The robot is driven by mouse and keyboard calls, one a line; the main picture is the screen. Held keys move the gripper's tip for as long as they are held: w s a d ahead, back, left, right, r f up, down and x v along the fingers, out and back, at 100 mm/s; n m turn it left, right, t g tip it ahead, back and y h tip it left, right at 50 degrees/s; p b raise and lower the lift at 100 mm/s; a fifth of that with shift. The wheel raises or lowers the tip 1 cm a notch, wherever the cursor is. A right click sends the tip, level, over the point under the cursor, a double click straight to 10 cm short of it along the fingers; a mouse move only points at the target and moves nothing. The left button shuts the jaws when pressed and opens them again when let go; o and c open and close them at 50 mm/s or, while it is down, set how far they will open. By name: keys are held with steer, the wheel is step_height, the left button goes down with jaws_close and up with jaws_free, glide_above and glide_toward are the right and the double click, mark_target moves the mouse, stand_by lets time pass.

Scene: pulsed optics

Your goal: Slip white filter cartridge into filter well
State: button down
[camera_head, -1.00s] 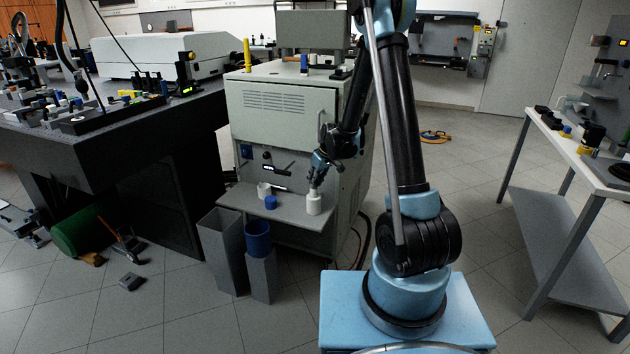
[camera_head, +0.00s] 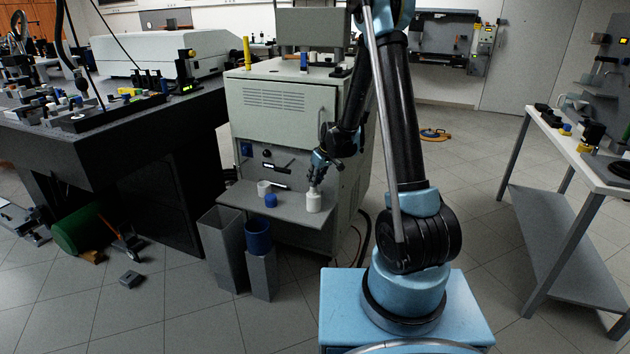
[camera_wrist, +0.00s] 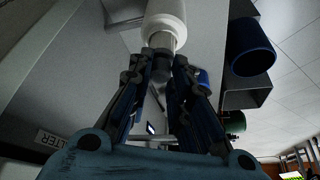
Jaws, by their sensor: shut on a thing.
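The white filter cartridge (camera_head: 314,202) is a short white cylinder with a narrower neck on top. It is upright at the right end of the grey shelf (camera_head: 240,199) on the front of the cabinet; I cannot tell whether it touches the shelf. My gripper (camera_head: 315,184) is above it, shut on its neck. In the wrist view my gripper (camera_wrist: 164,60) has both fingers closed around the neck, with the white body (camera_wrist: 165,18) beyond the fingertips. A label ending in "LTER" (camera_wrist: 60,142) shows at the lower left there. I cannot make out the filter well.
A white hollow cup (camera_head: 264,188) and a blue cylinder (camera_head: 271,200) stand on the shelf, left of the cartridge. A blue bin (camera_head: 258,236) and grey bins stand below. The cabinet front (camera_head: 280,118) rises close behind the shelf.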

steer(key=shift+w+f, duration=0.1)
steer(key=shift+f, duration=0.1)
steer(key=c, duration=1.4)
jaws_free()
steer(key=shift+r, duration=0.1)
steer(key=w+a+v, duration=0.1)
steer(key=v, duration=1.4)
steer(key=shift+r, duration=0.55)
steer(key=shift+s, duration=0.1)
